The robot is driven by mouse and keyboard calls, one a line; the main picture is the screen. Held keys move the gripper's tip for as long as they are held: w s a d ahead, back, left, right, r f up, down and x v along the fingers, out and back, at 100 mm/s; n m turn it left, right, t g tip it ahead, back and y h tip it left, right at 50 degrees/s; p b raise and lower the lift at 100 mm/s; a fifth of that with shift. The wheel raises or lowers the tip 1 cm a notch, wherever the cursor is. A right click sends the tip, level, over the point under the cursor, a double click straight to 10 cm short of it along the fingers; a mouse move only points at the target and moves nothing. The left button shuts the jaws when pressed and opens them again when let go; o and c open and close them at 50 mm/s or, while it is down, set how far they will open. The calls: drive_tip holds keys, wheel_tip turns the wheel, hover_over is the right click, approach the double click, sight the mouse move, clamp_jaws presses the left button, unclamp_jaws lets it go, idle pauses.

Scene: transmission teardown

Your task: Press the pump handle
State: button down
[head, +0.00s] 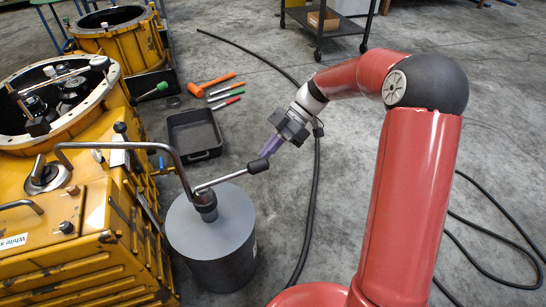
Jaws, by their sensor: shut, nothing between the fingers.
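The pump stands on a grey cylindrical drum (212,235) at the lower middle of the head view. Its handle (228,178) is a thin metal rod rising slightly to the right from the dark pump head (205,202), with a black knob (258,166) at its end. A bent metal spout pipe (120,145) runs left from the pump over the yellow housing. My gripper (268,150), with purple fingers, is shut and empty. Its tips are just above and right of the knob. I cannot tell whether they touch it.
The yellow transmission housing (75,240) stands close to the drum on the left. A black cable (313,190) crosses the floor. A cart (325,22) stands at the back.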

drive_tip(key=p+v, duration=0.1)
drive_tip(key=v, duration=0.7)
drive_tip(key=shift+r, duration=0.45)
drive_tip(key=shift+w+d, duration=0.1)
idle(0.3)
